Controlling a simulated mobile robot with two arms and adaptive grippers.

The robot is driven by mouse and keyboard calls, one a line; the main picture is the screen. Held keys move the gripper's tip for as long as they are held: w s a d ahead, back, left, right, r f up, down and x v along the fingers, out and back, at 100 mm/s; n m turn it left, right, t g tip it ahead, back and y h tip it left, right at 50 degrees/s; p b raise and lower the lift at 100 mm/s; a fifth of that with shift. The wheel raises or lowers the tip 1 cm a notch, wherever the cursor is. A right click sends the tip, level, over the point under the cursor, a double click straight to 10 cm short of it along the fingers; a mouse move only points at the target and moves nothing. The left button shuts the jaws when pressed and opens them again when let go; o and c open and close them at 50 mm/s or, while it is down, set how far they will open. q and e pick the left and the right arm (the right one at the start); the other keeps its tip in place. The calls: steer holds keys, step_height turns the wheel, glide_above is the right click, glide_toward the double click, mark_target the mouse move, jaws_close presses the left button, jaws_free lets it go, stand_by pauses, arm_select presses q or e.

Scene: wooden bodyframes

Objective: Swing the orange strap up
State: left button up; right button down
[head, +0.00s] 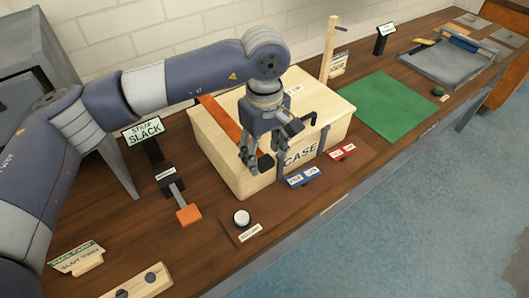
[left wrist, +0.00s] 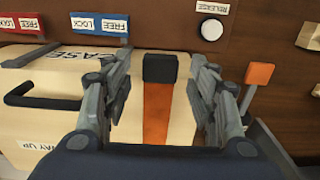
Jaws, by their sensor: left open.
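The orange strap (head: 219,117) lies across the pale wooden case (head: 225,160), ending in a black tab (head: 265,164) at the case's near edge. In the left wrist view the strap (left wrist: 157,115) and its black tab (left wrist: 160,68) show between my left gripper's fingers (left wrist: 158,75), with a gap on each side. In the head view my left gripper (head: 257,157) is open, pointing down at the tab end and hiding part of the strap. My right gripper is not in view.
A lever with an orange tip (head: 188,214) and a "Strap Slack" sign (head: 146,132) stand left of the case. A white release button (head: 242,218) and blue (head: 304,177) and red (head: 342,152) lock/free plates lie in front. A green mat (head: 385,105) lies right.

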arm_select(q)
steer(key=shift+f, duration=0.75)
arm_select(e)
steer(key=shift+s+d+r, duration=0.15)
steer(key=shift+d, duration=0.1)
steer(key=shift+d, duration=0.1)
